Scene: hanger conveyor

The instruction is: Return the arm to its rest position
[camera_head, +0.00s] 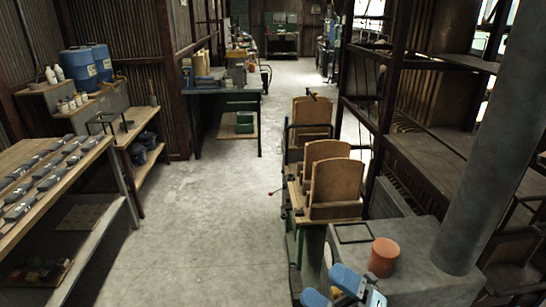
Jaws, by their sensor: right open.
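My right gripper (345,291) shows at the bottom edge, right of centre, as blue and grey parts cut off by the frame. It is open, and I see nothing held in it. It appears in front of a grey metal cabinet or machine top, close to an orange-brown cylinder (383,257) in the picture. I cannot tell its height or whether it touches anything. Most of the right arm is out of frame. My left gripper is not in view.
A thick grey pipe (490,150) rises at the right. Wooden panels (337,186) stand beyond the grey top. A workbench with grey parts (78,160) and blue drums (78,68) are at the left. The concrete floor (215,225) between is clear.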

